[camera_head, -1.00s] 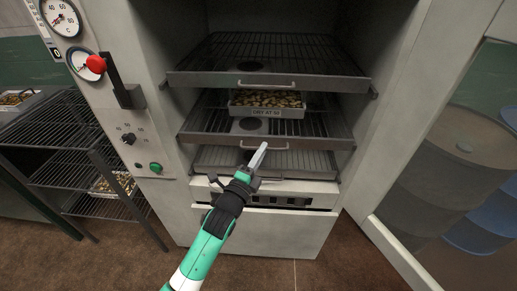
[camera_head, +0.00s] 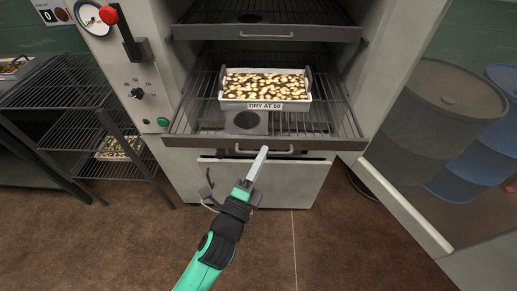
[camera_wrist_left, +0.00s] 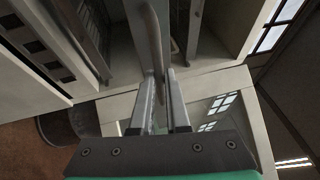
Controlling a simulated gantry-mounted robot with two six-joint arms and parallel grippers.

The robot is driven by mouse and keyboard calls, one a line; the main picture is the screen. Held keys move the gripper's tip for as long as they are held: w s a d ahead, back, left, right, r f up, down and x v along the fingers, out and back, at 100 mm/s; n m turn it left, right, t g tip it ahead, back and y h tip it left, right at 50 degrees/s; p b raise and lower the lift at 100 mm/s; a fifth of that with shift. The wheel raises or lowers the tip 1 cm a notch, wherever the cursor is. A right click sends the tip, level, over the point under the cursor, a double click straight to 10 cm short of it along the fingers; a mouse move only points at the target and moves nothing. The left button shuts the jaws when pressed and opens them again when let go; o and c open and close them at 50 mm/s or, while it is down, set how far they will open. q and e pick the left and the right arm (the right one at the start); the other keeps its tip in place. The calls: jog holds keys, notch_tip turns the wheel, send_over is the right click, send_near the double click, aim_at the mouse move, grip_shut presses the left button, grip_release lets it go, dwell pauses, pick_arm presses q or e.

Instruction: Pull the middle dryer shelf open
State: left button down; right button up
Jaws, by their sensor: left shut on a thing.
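The middle dryer shelf (camera_head: 310,126) is a wire rack with a grey front bar. It stands out from the dryer, well forward of the top shelf (camera_head: 215,32). A light handle (camera_head: 284,152) is fixed to the middle of its front bar. In the left wrist view the handle (camera_wrist_left: 151,40) runs between the two fingers (camera_wrist_left: 162,95). A white tray of sliced pieces (camera_head: 252,105), labelled "DRY AT 50", sits on the middle shelf. The lowest shelf is mostly hidden. My right gripper is not in view.
The dryer door (camera_head: 400,210) stands open at the right. Behind its glass are a grey drum (camera_head: 435,115) and a blue drum (camera_head: 480,150). A dark wire rack (camera_head: 70,125) stands at the left. The floor in front is clear.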

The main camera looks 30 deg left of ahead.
pick_arm(q)
jog(key=shift+s+d, duration=0.2)
jog(key=shift+s, duration=0.15)
jog(key=c, duration=0.9)
grip_release()
jog(key=v, duration=1.1)
jog(key=shift+s+f+b, duration=0.1)
jog(key=shift+s+b, duration=0.15)
jog(key=shift+b, duration=0.1)
